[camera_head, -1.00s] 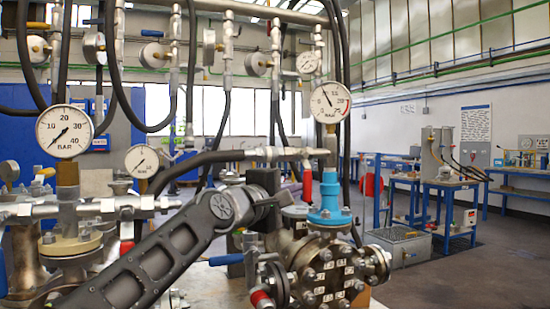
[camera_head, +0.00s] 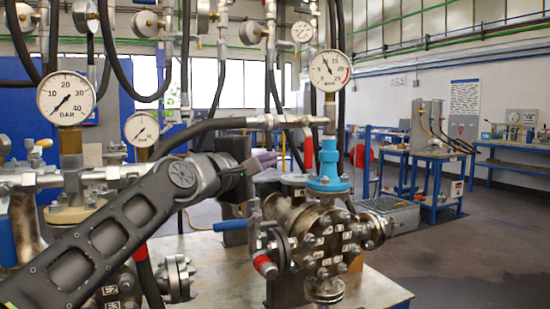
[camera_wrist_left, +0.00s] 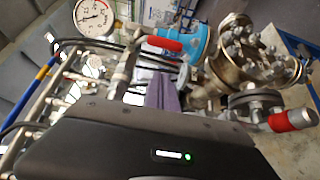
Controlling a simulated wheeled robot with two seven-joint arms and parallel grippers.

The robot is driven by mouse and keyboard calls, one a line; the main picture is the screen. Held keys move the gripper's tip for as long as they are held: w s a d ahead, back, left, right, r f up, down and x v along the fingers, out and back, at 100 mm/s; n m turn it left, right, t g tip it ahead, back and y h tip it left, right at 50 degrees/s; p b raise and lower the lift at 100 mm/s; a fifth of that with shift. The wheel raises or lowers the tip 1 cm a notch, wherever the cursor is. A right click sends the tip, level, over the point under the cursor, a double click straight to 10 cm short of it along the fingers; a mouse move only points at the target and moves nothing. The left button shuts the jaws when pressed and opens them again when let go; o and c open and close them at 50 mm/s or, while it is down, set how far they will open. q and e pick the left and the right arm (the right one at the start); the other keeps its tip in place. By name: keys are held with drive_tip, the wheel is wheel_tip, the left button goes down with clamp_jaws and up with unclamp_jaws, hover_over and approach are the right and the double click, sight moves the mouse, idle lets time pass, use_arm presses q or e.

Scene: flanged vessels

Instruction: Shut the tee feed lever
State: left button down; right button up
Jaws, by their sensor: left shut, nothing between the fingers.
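A red lever (camera_head: 308,150) hangs straight down from the pipe fitting at the end of the black hose, roughly crosswise to that pipe. It looks like the tee feed lever, though no label shows. It also shows in the left wrist view (camera_wrist_left: 165,43). My left gripper (camera_head: 265,158) has purple-grey fingers, shut and empty, left of the red lever and apart from it. In the left wrist view the fingers (camera_wrist_left: 161,92) point towards the fittings, with the lever beyond them. My right gripper is in neither view.
A blue flanged neck (camera_head: 328,184) on the vessel (camera_head: 322,240) stands just right of the lever. A pressure gauge (camera_head: 330,70) is above it. A red-tipped handle (camera_head: 265,266) and a blue handle (camera_head: 230,225) sit lower down. The black hose (camera_head: 195,132) passes above my gripper.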

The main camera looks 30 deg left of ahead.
use_arm(q)
drive_tip(key=s, duration=0.6)
drive_tip(key=shift+s, duration=0.25)
drive_tip(key=c, duration=2.1)
unclamp_jaws()
